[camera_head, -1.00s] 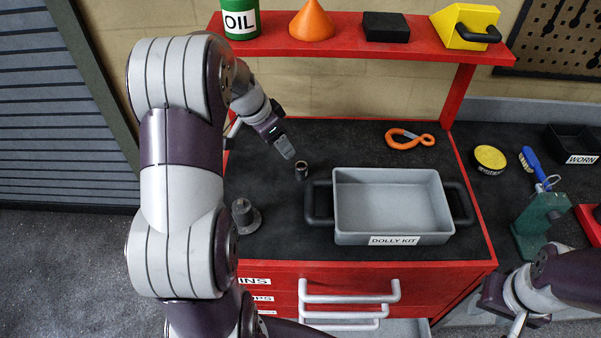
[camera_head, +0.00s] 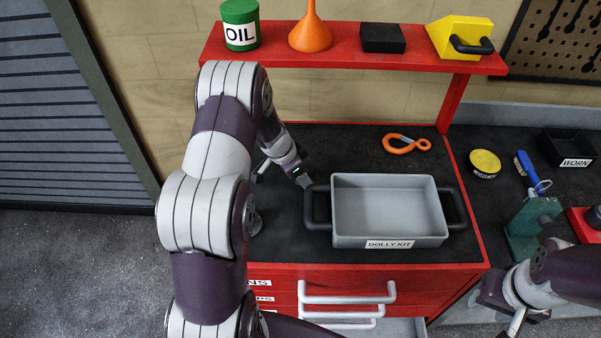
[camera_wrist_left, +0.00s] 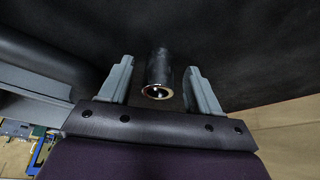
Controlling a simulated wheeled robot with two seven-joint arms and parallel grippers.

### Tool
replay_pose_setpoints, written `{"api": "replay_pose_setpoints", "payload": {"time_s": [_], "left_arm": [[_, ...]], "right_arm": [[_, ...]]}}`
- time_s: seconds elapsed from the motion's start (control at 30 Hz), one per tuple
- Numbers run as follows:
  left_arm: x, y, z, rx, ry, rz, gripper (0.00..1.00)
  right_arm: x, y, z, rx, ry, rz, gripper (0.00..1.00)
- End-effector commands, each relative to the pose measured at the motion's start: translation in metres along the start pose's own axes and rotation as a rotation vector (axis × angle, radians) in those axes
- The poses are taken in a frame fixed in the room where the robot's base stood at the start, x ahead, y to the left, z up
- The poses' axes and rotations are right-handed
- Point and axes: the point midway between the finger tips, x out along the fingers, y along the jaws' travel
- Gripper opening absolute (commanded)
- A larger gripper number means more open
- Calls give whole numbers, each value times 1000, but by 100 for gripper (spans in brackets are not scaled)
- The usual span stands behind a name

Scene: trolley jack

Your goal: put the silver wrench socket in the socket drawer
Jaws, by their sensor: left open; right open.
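The wrench socket (camera_wrist_left: 159,75) shows in the left wrist view as a dark metallic cylinder with a shiny silver rim. It is between the two fingers of my left gripper (camera_wrist_left: 158,82), with a visible gap on each side. In the head view my left gripper (camera_head: 303,181) is low over the black bench top, left of the grey tray, and hides the socket. My right gripper (camera_head: 517,322) is at the lower right, open, away from the socket. Red drawers (camera_head: 270,282) with pale handles are in the bench front; their labels are partly hidden. A grey drawer interior (camera_head: 402,328) shows at the bottom.
The grey DOLLY KIT tray (camera_head: 345,241) with black handles stands close to the right of my left gripper. A red shelf (camera_head: 350,61) spans the back.

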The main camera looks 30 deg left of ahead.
Motion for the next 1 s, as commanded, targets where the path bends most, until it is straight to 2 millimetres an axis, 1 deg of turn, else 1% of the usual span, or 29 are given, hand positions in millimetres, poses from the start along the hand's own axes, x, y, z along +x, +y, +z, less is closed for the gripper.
{"api": "replay_pose_setpoints", "payload": {"time_s": [0.03, 0.07, 0.1, 0.17, 0.2, 0.23, 0.27, 0.3, 0.57, 0.67, 0.8, 1.0], "left_arm": [[0, 0, 0, 0, 0, 0, 63], [0, 0, 0, 0, 0, 0, 53], [0, 0, 0, 0, 0, 0, 40], [0, 0, 0, 0, 0, 0, 20], [0, 0, 0, 0, 0, 0, 7], [0, 0, 0, 0, 0, 0, 3], [0, 0, 0, 0, 0, 0, 3], [-1, 0, 0, 0, 1, -1, 0], [-4, -1, -2, 2, 2, -2, 0], [-13, -1, -6, 3, 3, -3, 0], [-37, -1, -16, 4, 3, -6, 0], [-51, 38, -49, 7, 3, -2, 0]], "right_arm": [[0, 0, 0, 0, 0, 0, 43], [0, 0, 0, 0, 0, 0, 43], [0, 0, 0, 0, 0, 0, 43], [0, 0, 0, 0, 0, 0, 43], [0, 0, 0, 0, 0, 0, 43], [0, 0, 0, 0, 0, 0, 43], [0, 0, 0, 0, 0, 0, 43], [0, 0, 0, 0, 0, 0, 43], [2, 0, 0, 0, 0, 0, 43], [5, 0, 1, 0, 0, 0, 43], [13, 0, 2, 0, 0, 0, 43], [24, 0, 3, 0, 0, 0, 43]]}}
